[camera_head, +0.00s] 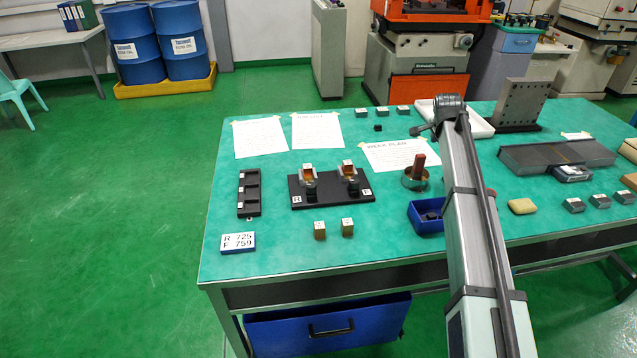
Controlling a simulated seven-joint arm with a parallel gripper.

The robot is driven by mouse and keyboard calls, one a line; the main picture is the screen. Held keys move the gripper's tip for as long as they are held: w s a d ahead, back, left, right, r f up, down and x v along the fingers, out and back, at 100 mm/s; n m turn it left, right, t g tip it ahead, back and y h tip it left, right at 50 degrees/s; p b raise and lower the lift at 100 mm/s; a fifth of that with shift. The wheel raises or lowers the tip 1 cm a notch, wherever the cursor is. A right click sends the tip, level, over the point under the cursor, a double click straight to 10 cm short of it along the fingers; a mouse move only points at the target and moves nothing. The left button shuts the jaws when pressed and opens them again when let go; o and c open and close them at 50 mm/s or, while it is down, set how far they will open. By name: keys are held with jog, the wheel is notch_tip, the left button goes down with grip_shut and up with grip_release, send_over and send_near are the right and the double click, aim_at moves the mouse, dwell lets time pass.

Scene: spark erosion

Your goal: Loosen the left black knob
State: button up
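The left black knob (311,190) is at the front of the left holder (309,173) on a black base plate (331,199). The plate is labelled R at left and F at right. A matching right black knob (353,189) is at the front of the right holder (349,170). Each holder carries a small copper-coloured block with a pale top. The dark end of my arm (448,106) is over the table's back part, right of and well apart from the knobs. Nothing touches the left knob.
Left of the plate lies a black slotted tray (242,210). Two small blocks (333,229) stand in front. A metal cup (414,180) with a reddish block and a blue bin (428,224) are at right. My arm crosses the table's right half.

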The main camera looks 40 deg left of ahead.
jog(key=s+a+r+n+g, duration=0.2)
jog(key=s+a+g, duration=0.1)
jog(key=s+a, duration=1.25)
jog(key=r+n+g, duration=0.2)
jog(key=g, duration=0.1)
send_over(311, 185)
jog(key=shift+h, duration=0.4)
notch_tip(311, 185, down, 13)
jog(key=shift+c, duration=0.4)
jog(key=c, duration=1)
jog(key=shift+o, duration=0.2)
